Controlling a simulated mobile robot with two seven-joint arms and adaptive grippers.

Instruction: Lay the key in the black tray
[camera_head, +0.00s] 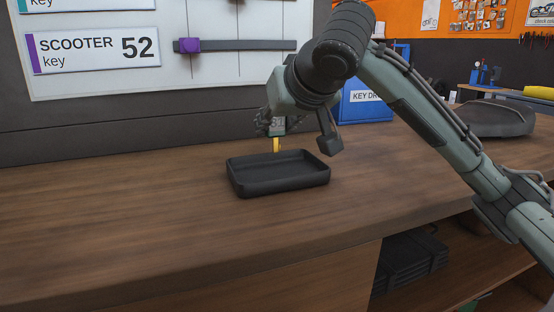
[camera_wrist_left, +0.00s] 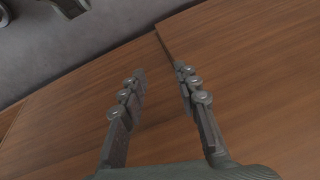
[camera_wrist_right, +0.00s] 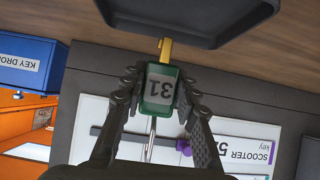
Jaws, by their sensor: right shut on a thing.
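My right gripper (camera_head: 276,124) is shut on the key's green tag, marked 31, which shows clearly in the right wrist view (camera_wrist_right: 160,88). The key's yellow part (camera_head: 277,145) points down, just above or behind the far edge of the black tray (camera_head: 279,187). I cannot tell whether it touches the tray. The tray lies upright on the wooden counter, and its visible inside is empty. It also shows at the top of the right wrist view (camera_wrist_right: 190,38). My left gripper (camera_wrist_left: 158,72) is open and empty in the left wrist view, with brown wood beyond it.
A board with a SCOOTER 52 key label (camera_head: 92,50) and a purple piece (camera_head: 188,45) stands behind the counter. A blue KEY DROP box (camera_head: 362,112) stands behind my right arm. The counter (camera_head: 110,210) left of the tray is clear. An open shelf holds dark items (camera_head: 412,262) below.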

